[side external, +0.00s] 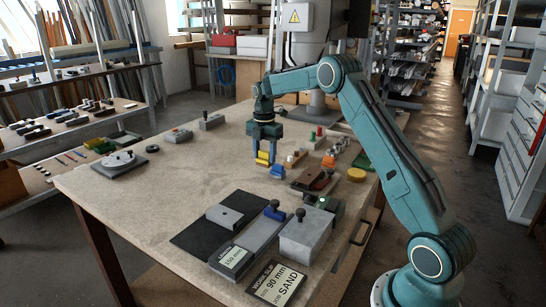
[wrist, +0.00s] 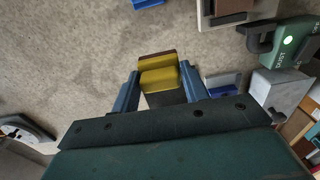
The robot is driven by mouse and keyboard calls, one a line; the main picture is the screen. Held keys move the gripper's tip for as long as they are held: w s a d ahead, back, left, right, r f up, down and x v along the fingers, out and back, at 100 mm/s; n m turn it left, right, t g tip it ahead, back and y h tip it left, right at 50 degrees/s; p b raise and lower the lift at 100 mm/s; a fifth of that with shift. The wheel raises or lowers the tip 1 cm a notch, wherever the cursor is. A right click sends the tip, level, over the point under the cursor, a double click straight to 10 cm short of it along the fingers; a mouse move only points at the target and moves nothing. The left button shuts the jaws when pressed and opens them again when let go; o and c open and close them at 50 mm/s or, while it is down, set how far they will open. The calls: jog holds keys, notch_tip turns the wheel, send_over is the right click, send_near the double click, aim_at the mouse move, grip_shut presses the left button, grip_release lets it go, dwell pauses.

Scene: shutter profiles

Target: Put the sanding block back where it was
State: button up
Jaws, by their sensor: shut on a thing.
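The yellow block with a brown face, which I take to be the sanding block (side external: 263,157), is between the blue fingers of my gripper (side external: 265,153). It also shows in the wrist view (wrist: 158,77), with the fingers of my gripper (wrist: 159,92) on either side of it. My gripper is shut on it and points down over the middle of the bench. I cannot tell exactly how far the block is above the surface.
A blue block (side external: 277,171) is close by on the bench. A tray with a brown block (side external: 311,179) lies to its right. In front are a dark mat (side external: 190,238), a grey bar (side external: 250,245) and a grey knobbed box (side external: 306,238).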

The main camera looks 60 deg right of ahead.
aim_at(265, 158)
jog(key=shift+f, duration=2.1)
jog(key=shift+f, duration=0.1)
jog(key=shift+f, duration=2)
jog(key=shift+f, duration=0.1)
jog(key=o, duration=1)
jog(key=shift+c, duration=0.2)
notch_tip(265, 158, up, 12)
